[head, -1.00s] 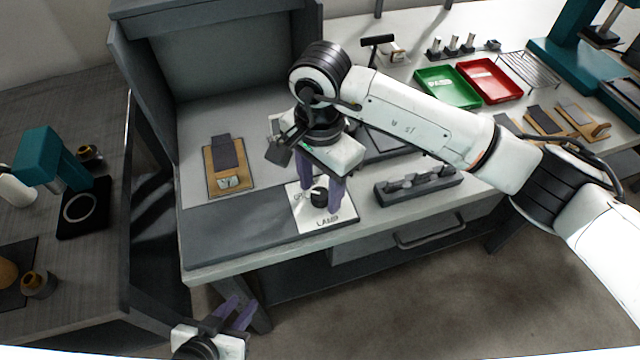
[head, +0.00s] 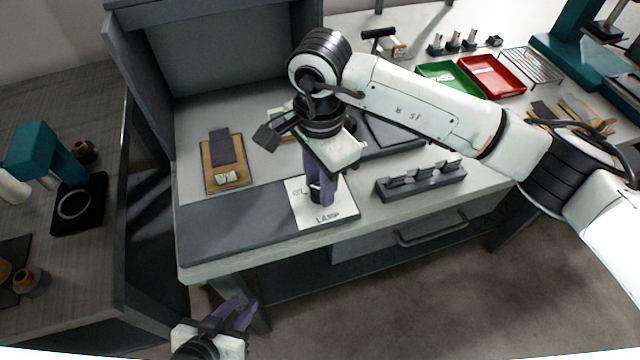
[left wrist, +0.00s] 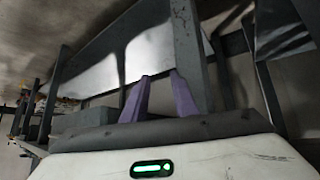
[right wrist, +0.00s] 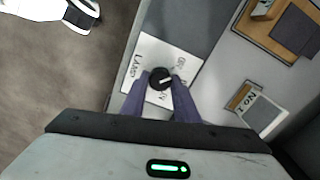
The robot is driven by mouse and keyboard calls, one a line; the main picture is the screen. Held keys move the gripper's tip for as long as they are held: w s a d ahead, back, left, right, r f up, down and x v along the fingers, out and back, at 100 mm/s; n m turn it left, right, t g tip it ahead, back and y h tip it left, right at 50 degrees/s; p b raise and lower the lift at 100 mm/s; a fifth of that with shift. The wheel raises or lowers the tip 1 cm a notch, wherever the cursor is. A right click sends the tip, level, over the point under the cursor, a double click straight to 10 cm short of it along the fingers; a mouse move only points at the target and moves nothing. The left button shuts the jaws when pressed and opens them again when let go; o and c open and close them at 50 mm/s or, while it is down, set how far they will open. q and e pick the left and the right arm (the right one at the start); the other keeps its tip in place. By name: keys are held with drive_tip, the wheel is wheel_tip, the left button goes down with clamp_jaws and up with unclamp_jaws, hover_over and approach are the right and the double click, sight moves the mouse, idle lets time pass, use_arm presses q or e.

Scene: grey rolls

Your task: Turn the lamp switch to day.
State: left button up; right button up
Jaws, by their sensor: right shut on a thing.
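The lamp switch is a round black knob (right wrist: 159,78) with a white pointer line, on a white plate (head: 338,213) lettered LAMP. In the right wrist view the pointer line faces right and slightly upward; the small position labels beside it are partly hidden and hard to read. My right gripper (head: 318,196) points down over the plate, its purple fingers shut on the knob, one on each side. It also shows in the right wrist view (right wrist: 160,80). My left gripper (head: 238,309) is empty with its fingers apart, low in front of the bench, away from the plate.
A dark mat (head: 230,228) lies left of the plate. A grey slotted block (head: 422,180) stands to its right. A wooden board with a dark pad (head: 224,165) lies behind left. Green (head: 450,78) and red (head: 492,76) trays are at the back right.

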drive_tip(key=shift+f+m+b, duration=0.15)
drive_tip(key=shift+m+b, duration=0.45)
drive_tip(key=shift+m, duration=0.3)
drive_tip(key=shift+m+b, duration=0.65)
drive_tip(key=shift+m, duration=0.25)
drive_tip(key=shift+m+b, duration=0.55)
drive_tip(key=shift+m, duration=0.35)
drive_tip(key=shift+m+b, duration=0.6)
drive_tip(key=shift+m, duration=0.5)
drive_tip(key=shift+m+b, duration=0.3)
drive_tip(key=shift+m, duration=0.4)
use_arm(q)
drive_tip(key=f, duration=0.1)
drive_tip(key=d+f, duration=0.1)
drive_tip(key=w+f, duration=0.1)
drive_tip(key=shift+d+f, duration=0.2)
drive_tip(key=shift+d, duration=0.15)
use_arm(e)
drive_tip(key=shift+r, duration=0.2)
use_arm(q)
drive_tip(key=shift+r, duration=0.15)
use_arm(e)
drive_tip(key=shift+m, duration=0.3)
